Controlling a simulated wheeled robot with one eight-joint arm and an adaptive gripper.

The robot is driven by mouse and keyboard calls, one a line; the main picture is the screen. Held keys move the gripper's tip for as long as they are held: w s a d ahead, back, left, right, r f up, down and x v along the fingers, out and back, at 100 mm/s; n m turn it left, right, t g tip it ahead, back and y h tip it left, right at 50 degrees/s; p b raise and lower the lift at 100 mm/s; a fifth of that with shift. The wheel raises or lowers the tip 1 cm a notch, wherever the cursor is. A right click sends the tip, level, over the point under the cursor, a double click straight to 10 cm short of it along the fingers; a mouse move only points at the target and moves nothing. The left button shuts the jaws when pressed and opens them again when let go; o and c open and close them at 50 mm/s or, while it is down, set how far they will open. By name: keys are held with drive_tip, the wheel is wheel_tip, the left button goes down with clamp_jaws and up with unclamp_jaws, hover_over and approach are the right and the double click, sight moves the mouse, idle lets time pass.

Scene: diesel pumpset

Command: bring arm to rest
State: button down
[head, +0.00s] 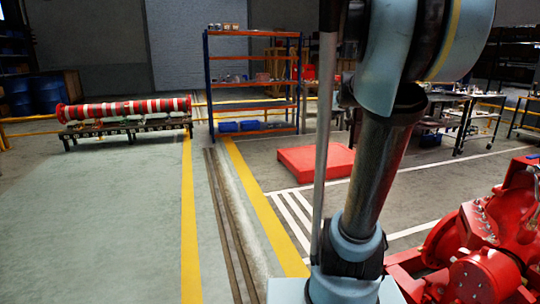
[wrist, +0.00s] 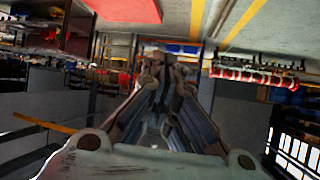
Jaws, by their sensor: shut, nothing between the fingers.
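My gripper (wrist: 166,66) shows in the wrist view, its fingers together at the tips and nothing between them. It is clear of every object there, and the room behind it appears upside down. In the head view my arm (head: 375,170) rises upright at the right of centre. The gripper itself does not show in the head view. A red diesel pumpset (head: 480,245) stands at the lower right of the head view, close beside the arm's base, and part of it is cut off by the frame edge.
A blue and orange shelf rack (head: 253,85) stands at the back. A red and white striped pipe (head: 125,108) lies on a low stand at the left. A red platform (head: 315,161) lies on the floor behind my arm. Workbenches stand at the right back. The left floor is clear.

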drive_tip(key=s+a+f+g, duration=0.3)
drive_tip(key=s+f+g, duration=0.1)
drive_tip(key=s+f, duration=0.9)
drive_tip(key=s+a+f+g, duration=0.3)
drive_tip(key=s+f+g, duration=0.2)
drive_tip(key=s+f, duration=0.9)
drive_tip(key=s, duration=0.8)
drive_tip(key=shift+a+g+h, duration=0.2)
drive_tip(key=shift+g+h, duration=0.1)
drive_tip(key=shift+s, duration=0.15)
